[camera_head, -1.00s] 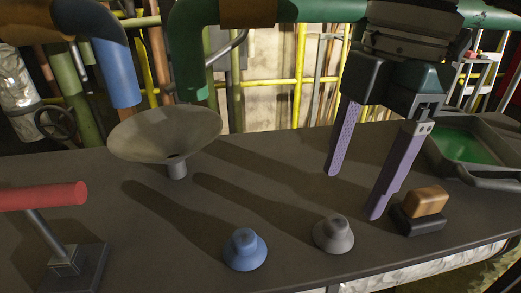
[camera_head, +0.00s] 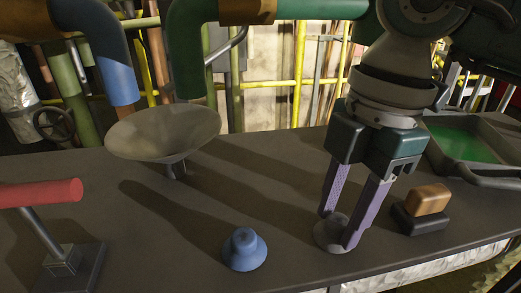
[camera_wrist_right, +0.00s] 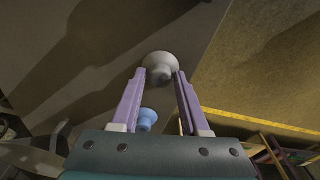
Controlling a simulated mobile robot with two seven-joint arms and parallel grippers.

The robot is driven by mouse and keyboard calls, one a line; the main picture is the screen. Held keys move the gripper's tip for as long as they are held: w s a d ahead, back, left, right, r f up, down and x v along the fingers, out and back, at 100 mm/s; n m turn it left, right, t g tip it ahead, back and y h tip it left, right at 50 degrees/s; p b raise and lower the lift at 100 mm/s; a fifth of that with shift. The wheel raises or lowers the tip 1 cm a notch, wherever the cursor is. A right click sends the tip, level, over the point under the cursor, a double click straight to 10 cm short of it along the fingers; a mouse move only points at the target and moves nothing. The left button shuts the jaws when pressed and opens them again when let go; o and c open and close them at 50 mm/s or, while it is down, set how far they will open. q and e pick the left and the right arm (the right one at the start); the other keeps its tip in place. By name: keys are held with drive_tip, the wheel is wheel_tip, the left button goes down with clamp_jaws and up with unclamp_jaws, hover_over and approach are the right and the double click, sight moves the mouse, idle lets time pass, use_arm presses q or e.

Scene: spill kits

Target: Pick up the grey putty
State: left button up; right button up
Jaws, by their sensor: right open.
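The grey putty (camera_head: 330,235) is a small knobbed cone standing upright on the dark table, near its front edge. My right gripper (camera_head: 341,230) is open and lowered over it, one finger on each side of the putty. The right finger hides part of it in the head view. In the right wrist view the grey putty (camera_wrist_right: 160,66) lies at the tips of the open right gripper (camera_wrist_right: 160,75), and I cannot tell whether the fingers touch it. My left gripper is not in view.
A blue putty-like cone (camera_head: 244,250) stands to the left. A brown-topped block (camera_head: 428,198) sits close on the right, before a tray with green contents (camera_head: 470,142). A grey funnel (camera_head: 163,132) and a red-handled tool (camera_head: 42,193) are farther left.

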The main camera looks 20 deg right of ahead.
clamp_jaws()
idle(0.4)
